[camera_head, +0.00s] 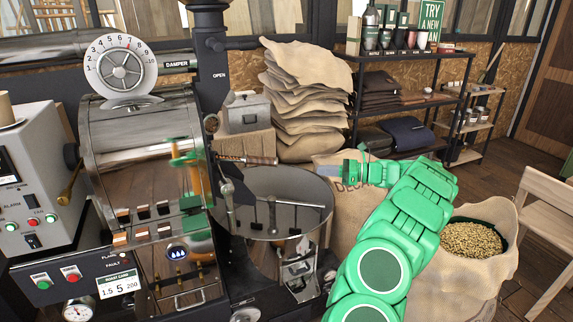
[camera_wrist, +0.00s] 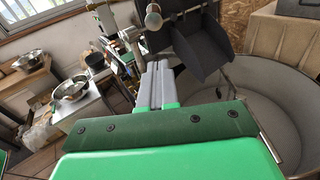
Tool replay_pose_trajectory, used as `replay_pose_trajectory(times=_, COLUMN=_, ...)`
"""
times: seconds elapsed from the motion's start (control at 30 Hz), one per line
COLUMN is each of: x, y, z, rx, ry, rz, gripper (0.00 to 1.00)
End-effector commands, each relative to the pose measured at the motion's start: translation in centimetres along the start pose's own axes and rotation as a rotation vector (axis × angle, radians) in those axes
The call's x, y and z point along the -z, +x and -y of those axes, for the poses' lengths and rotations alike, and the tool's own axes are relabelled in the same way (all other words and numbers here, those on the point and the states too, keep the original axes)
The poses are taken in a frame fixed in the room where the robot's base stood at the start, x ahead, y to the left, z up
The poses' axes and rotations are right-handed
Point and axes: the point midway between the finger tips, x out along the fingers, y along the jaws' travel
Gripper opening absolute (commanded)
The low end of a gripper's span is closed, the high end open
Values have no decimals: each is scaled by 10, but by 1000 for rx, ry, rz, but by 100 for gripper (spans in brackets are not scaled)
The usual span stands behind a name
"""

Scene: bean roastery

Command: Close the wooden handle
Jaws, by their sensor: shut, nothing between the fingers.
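The wooden handle (camera_head: 262,161) is a short brown cylinder on a thin rod. It sticks out to the right from the front of the roaster (camera_head: 140,128), above the round cooling bin (camera_head: 290,184). My gripper (camera_head: 347,168) is shut and empty, to the right of the handle with a clear gap between them in the head view. In the wrist view the closed grey fingers (camera_wrist: 155,84) point toward the roaster's metal rods and dark chute (camera_wrist: 202,50). I cannot clearly make out the wooden handle in the wrist view.
Stacked burlap sacks (camera_head: 305,95) and a dark shelf (camera_head: 410,60) stand behind. An open sack of beans (camera_head: 470,240) sits at the right, near a wooden chair (camera_head: 550,205). In the wrist view, metal bowls (camera_wrist: 70,88) rest on a table at the left.

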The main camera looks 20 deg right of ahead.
Motion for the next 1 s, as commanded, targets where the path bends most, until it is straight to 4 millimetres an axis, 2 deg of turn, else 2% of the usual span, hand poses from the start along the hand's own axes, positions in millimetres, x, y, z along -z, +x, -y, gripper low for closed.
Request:
replay_pose_trajectory(times=0.17, x=-15, y=-7, z=-4, rx=-26, ry=-28, rz=48, gripper=0)
replay_pose_trajectory(times=0.33, x=-18, y=4, z=-6, rx=-30, ry=-31, rz=53, gripper=0)
replay_pose_trajectory(times=1.0, x=-21, y=108, z=-8, rx=-28, ry=-29, rz=49, gripper=0)
